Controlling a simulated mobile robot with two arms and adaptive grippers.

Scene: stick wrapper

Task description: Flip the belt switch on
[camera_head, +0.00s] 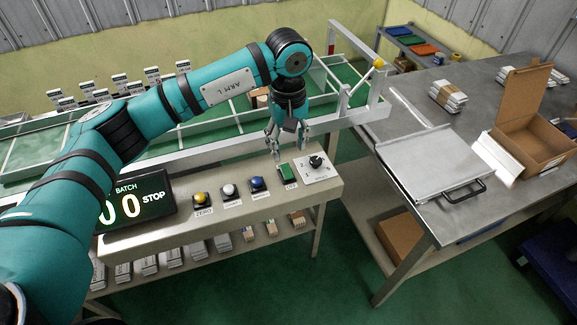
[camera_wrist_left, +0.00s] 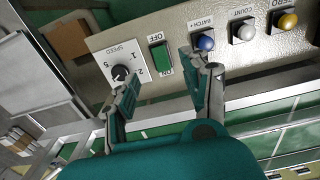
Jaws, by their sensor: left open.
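The green belt switch (camera_head: 285,173) sits on the sloped beige control panel, left of the black speed knob (camera_head: 316,161). In the left wrist view the switch (camera_wrist_left: 161,58) is a green rocker between the printed words OFF and ON. My left gripper (camera_head: 287,150) hangs above the panel just behind the switch, pointing down. Its fingers are apart and empty; in the wrist view the gripper (camera_wrist_left: 158,68) frames the switch between its tips. I cannot tell whether a tip touches the panel. The display (camera_head: 136,201) reads BATCH, 00 and STOP. My right gripper is not in view.
Blue (camera_head: 257,184), white (camera_head: 229,190) and yellow (camera_head: 201,198) buttons line the panel left of the switch. The railed green conveyor (camera_head: 222,123) runs behind. A metal table (camera_head: 410,97) with an open cardboard box (camera_head: 523,130) stands at right.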

